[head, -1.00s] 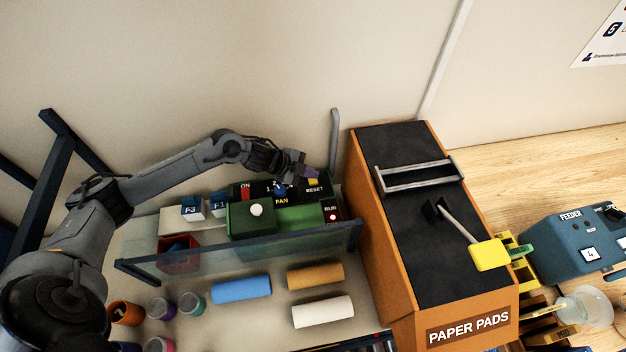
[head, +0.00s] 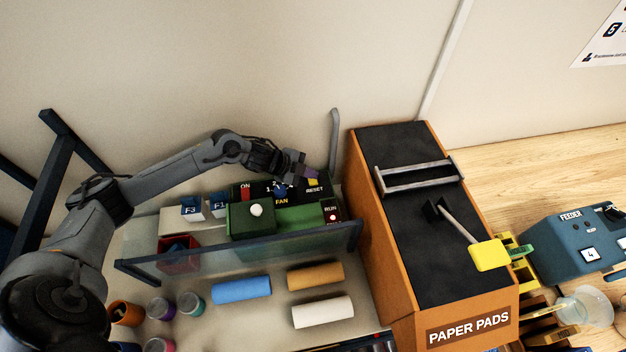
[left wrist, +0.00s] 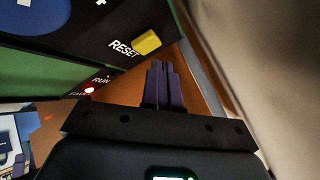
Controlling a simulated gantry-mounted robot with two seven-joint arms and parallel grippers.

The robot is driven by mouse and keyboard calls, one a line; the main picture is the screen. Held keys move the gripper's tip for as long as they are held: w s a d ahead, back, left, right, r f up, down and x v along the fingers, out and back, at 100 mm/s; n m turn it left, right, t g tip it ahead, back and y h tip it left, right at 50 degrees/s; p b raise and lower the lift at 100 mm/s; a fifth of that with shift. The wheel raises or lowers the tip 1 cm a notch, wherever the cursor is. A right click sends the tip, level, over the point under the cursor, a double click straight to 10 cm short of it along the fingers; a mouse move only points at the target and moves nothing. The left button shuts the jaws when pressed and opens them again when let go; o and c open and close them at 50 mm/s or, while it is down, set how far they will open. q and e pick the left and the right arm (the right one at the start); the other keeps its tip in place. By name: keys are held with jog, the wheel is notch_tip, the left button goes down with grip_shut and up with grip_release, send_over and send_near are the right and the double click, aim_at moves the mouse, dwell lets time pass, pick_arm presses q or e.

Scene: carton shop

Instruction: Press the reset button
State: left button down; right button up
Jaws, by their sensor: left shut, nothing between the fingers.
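The yellow reset button (left wrist: 147,42) sits beside the word RESET on a black panel (left wrist: 80,32) in the left wrist view. In the head view the button (head: 313,183) is a small yellow patch above its label, partly covered by my gripper. My left gripper (left wrist: 163,72) is shut and empty, its purple-grey fingertips together just below and right of the button in the wrist view. In the head view the left gripper (head: 310,171) is right at the button. I cannot tell whether they touch. My right gripper is not in view.
A blue knob (head: 280,190) and a red ON switch (head: 245,193) share the panel, above a green box (head: 290,217). A clear guard (head: 240,250) stands in front. The orange paper pads unit (head: 375,240) is close on the right.

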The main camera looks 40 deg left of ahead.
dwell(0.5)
pick_arm(q)
jog(key=shift+f, duration=0.15)
jog(key=shift+f, duration=0.3)
dwell(0.4)
jog(key=shift+f+b, duration=0.45)
jog(key=shift+f, duration=0.05)
dwell(0.3)
jog(key=shift+r, duration=0.1)
jog(key=shift+r+p, duration=0.85)
jog(key=shift+p, duration=0.05)
